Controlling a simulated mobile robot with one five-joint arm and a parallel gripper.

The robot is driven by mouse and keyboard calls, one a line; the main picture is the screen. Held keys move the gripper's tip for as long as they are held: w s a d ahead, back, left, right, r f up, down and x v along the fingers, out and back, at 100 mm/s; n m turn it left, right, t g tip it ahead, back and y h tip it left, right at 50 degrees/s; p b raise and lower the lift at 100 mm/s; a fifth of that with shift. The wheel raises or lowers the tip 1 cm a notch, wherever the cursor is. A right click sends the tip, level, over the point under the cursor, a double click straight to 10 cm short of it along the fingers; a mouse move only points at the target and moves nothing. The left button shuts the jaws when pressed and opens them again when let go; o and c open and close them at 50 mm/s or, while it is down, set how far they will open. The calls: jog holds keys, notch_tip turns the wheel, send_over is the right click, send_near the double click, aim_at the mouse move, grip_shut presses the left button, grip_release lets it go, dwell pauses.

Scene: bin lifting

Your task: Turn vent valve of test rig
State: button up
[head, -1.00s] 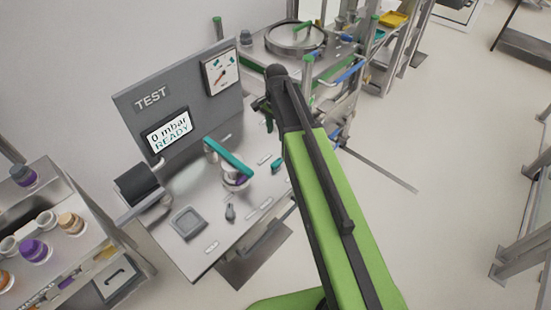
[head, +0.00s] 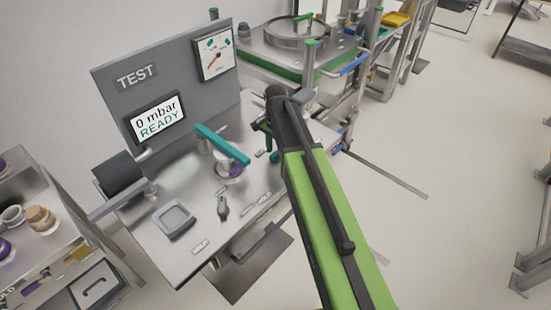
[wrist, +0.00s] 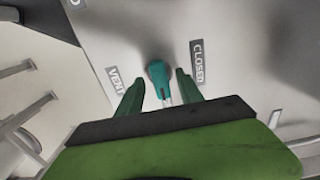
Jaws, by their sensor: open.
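The vent valve (wrist: 157,80) is a small teal handle on the metal top of the test rig. In the wrist view it points down the picture, between the VENT label (wrist: 116,80) and the CLOSED label (wrist: 197,62). My gripper (wrist: 160,84) is open, with one green finger on each side of the handle and gaps between. In the head view my gripper (head: 266,134) is over the right part of the rig top, and a teal bit of the valve (head: 274,156) shows just below it. The rig display (head: 158,118) reads 0 mbar READY.
A cart with jars (head: 42,216) is at left. Open floor (head: 440,150) lies right.

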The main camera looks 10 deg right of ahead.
grip_shut()
dwell(0.3)
jog(key=shift+n, duration=0.3)
jog(key=n, duration=0.8)
jog(key=shift+n, duration=0.4)
jog(key=n, duration=0.4)
jog(key=shift+n, duration=2.2)
